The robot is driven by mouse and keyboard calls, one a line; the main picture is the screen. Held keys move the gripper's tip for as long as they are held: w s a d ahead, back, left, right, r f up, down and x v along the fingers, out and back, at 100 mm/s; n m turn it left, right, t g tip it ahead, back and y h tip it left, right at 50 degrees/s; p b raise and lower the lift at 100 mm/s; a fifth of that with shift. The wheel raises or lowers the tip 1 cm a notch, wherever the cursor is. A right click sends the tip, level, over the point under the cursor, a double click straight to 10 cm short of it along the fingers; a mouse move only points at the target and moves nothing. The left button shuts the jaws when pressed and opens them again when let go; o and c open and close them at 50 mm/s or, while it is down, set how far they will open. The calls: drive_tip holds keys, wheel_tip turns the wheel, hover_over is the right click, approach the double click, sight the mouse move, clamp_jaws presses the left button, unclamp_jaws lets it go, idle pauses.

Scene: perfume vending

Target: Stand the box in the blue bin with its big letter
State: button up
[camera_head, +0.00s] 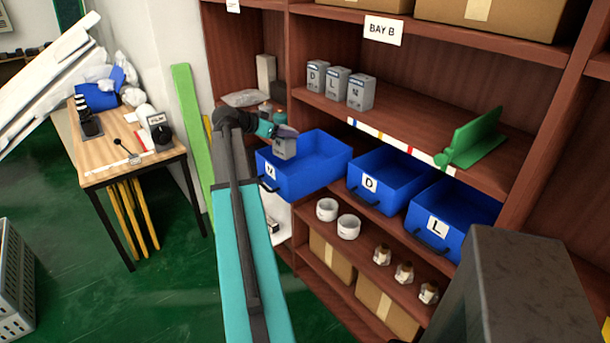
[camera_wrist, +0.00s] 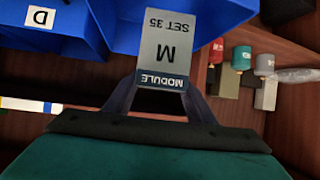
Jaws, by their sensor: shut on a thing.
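My gripper (camera_head: 283,134) is shut on a grey box (camera_head: 284,150). In the wrist view the box (camera_wrist: 165,45) shows the letter M, "SET 35" and a dark "MODULE" band, upside down in the picture. My gripper's fingers (camera_wrist: 163,88) clasp it on both sides near the band. The box is at the left end of the blue bin labelled M (camera_head: 322,165), over its opening or just inside. I cannot tell whether it touches the bin floor. The bin labelled D (camera_head: 372,200) and the bin labelled L (camera_head: 432,246) stand to its right.
Several similar grey boxes (camera_head: 337,83) stand on the shelf above, with a green bracket (camera_head: 475,138) farther right. White rolls (camera_head: 348,228) are on the shelf below. A wooden table (camera_head: 112,160) is at the left.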

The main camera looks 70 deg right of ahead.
drive_tip(key=s+d+f+m+g+y, duration=0.1)
drive_tip(key=s+d, duration=0.3)
drive_tip(key=s, duration=0.4)
drive_tip(key=shift+d+m+g, duration=0.25)
drive_tip(key=shift+m+g, duration=0.15)
drive_tip(key=shift+f, duration=0.15)
wheel_tip(320, 180, down, 6)
drive_tip(key=p, duration=0.2)
drive_tip(key=shift+f+p, duration=0.5)
drive_tip(key=shift+f, duration=1.35)
drive_tip(key=shift+f, duration=0.15)
drive_tip(key=o, duration=1.2)
